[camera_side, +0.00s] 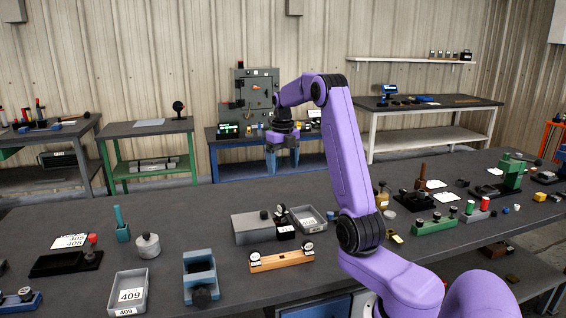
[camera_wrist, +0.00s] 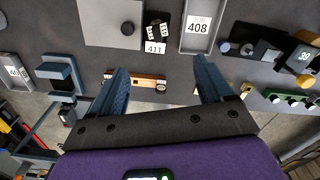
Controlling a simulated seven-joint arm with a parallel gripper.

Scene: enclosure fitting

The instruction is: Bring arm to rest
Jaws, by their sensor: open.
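My gripper (camera_side: 282,158) hangs from my purple arm, raised well above the long grey workbench (camera_side: 330,230), at the upper middle of the side view. In the wrist view my gripper (camera_wrist: 160,75) shows two blue fingers spread wide apart with nothing between them but the bench far below. The same orange bar (camera_side: 280,261) sits near the bench's front edge in the side view.
A grey box (camera_side: 252,228), a tray (camera_side: 307,218) and a small black block (camera_side: 286,232) stand mid-bench. A teal vise-like block (camera_side: 200,277) and a tray marked 409 (camera_side: 130,293) are at front left. Several fixtures crowd the right. The air around my gripper is clear.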

